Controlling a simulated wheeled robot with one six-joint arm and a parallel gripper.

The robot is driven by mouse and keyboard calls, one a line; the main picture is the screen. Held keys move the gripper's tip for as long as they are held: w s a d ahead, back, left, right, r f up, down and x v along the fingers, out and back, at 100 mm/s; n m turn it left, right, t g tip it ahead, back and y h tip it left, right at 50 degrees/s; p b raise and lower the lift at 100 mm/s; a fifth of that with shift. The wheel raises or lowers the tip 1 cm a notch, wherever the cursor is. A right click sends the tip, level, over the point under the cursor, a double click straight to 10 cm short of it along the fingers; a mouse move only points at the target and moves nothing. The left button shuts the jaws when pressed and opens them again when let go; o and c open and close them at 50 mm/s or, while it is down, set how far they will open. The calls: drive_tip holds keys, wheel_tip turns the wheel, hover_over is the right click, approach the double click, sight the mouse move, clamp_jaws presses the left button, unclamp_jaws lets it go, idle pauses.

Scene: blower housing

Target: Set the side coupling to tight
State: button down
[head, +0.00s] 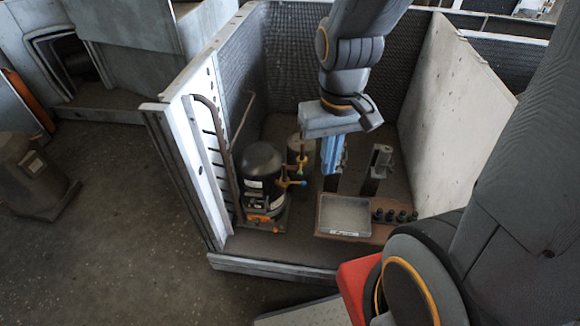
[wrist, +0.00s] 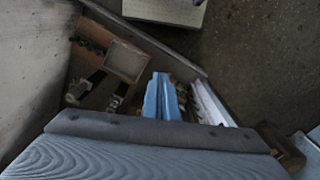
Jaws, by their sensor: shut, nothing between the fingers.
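A black compressor (head: 262,178) stands upright in the open housing in the head view. On its right side are small brass fittings with a blue end (head: 303,183) and a yellow-orange end (head: 283,184). I cannot tell which of these is the side coupling, nor how tight it is. My gripper (head: 330,184) has blue fingers and points down, just right of these fittings. It is shut and empty, and appears apart from them. In the wrist view my gripper (wrist: 161,82) shows from above, and the fittings cannot be made out.
A shallow grey tray (head: 344,232) stands right of the compressor, with several dark knobs (head: 394,215) beside it. A dark upright post (head: 376,170) stands behind. The housing's white left frame (head: 205,150) and pale right panel (head: 450,110) enclose the space. Open floor lies at left.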

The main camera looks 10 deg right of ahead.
drive_tip(key=shift+w, duration=0.1)
drive_tip(key=w+a+f+n+h+b, duration=0.1)
drive_tip(key=w+a+f+n+b, duration=0.2)
drive_tip(key=w+f+n, duration=0.5)
drive_tip(key=w+a+f+n+g+h+b, duration=0.1)
drive_tip(key=w+a+f+n+b, duration=0.3)
drive_tip(key=w+f, duration=1.1)
drive_tip(key=w+n, duration=0.3)
drive_tip(key=w, duration=0.3)
drive_tip(key=shift+n+h+b, duration=0.3)
drive_tip(key=shift+n+h, duration=0.1)
drive_tip(key=s+d+f+p, duration=0.1)
drive_tip(key=d+f, duration=0.5)
drive_tip(key=f, duration=0.2)
drive_tip(key=shift+d+f+p, duration=0.15)
drive_tip(key=shift+f+p, duration=0.2)
drive_tip(key=shift+f, duration=0.05)
